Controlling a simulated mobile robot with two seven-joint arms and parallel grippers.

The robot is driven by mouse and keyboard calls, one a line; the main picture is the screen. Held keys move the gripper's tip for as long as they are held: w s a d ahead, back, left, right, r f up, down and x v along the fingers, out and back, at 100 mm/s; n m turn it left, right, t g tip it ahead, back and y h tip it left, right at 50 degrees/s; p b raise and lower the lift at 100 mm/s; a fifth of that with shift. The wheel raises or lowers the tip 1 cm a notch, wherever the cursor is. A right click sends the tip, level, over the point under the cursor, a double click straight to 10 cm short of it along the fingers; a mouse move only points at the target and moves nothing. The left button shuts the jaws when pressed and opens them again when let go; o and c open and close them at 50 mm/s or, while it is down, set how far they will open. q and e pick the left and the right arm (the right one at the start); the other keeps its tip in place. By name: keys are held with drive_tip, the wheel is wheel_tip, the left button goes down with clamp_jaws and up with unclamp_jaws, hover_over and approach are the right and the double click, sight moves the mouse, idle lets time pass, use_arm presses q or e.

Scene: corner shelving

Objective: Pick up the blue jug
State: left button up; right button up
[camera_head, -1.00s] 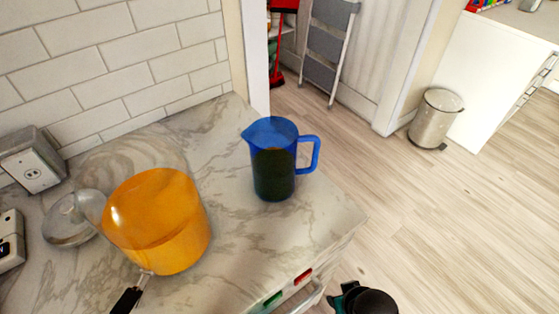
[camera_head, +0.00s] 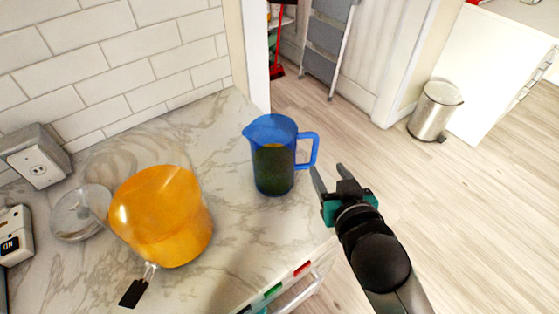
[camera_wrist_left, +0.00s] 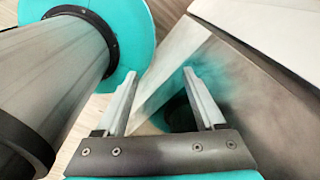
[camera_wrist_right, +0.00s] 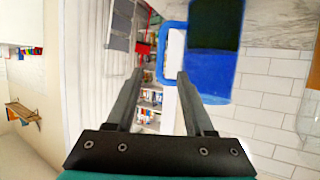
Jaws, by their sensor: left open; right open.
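The blue jug (camera_head: 272,160) stands upright on the marble counter near its right edge, with dark contents and its handle (camera_head: 308,150) pointing right. In the right wrist view the jug (camera_wrist_right: 212,60) fills the upper right, with its handle (camera_wrist_right: 172,55) just beyond the fingertips. My right gripper (camera_head: 328,180) is open and empty, just right of the jug and close below its handle; I cannot tell whether they touch. My left gripper (camera_wrist_left: 160,85) is open and empty in the left wrist view, beside a metallic panel, and is out of the head view.
An orange pot (camera_head: 165,220) with a black-tipped handle stands left of the jug. A glass lid (camera_head: 80,214) and a socket box (camera_head: 36,158) lie further left. A tiled wall (camera_head: 110,50) is behind. Open floor and a metal bin (camera_head: 435,110) are to the right.

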sight(316, 152)
drive_tip(key=b+x, duration=0.1)
drive_tip(key=x, duration=0.7)
drive_tip(key=shift+w+f, duration=0.2)
drive_tip(key=shift+w, duration=0.15)
drive_tip(key=shift+b+x, duration=0.4)
drive_tip(key=shift+x, duration=2.3)
drive_tip(key=shift+s+a+f, duration=0.1)
drive_tip(key=shift+s+f, duration=0.05)
clamp_jaws()
